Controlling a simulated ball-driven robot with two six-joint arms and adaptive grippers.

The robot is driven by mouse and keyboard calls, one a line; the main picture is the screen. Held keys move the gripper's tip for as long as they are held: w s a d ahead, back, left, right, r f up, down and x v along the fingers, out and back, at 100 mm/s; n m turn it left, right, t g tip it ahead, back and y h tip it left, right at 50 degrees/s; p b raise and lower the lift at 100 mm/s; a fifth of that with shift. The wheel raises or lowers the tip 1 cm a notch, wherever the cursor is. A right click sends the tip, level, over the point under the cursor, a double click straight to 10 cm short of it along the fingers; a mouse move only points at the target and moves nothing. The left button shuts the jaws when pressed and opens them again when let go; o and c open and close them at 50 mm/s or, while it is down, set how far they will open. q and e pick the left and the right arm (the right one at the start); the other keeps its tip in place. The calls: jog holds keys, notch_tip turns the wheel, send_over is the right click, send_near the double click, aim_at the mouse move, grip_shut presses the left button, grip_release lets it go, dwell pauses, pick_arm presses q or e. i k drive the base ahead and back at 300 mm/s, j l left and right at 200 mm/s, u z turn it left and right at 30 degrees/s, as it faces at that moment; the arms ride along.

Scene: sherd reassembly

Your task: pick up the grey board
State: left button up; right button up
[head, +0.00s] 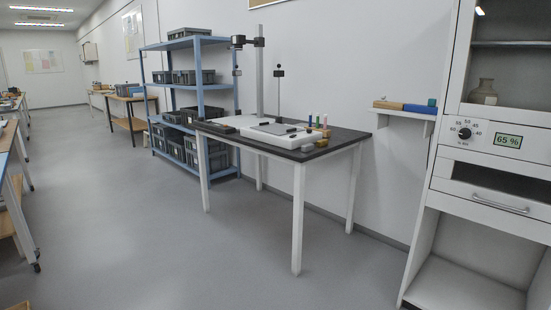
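A flat grey piece (272,128), which looks like the grey board, lies on a white slab (284,143) on the black-topped table (325,153). It is small at this distance, and small dark items lie at its right side. Neither of my grippers shows in the head view.
A camera stand (260,75) rises at the table's back. Several small coloured bottles (317,121) stand at its right. A blue shelf rack (174,92) with grey crates is behind left, a white cabinet (490,150) at right. The grey floor (150,230) in front is clear.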

aim_at(279, 130)
jog(key=i, duration=1.15)
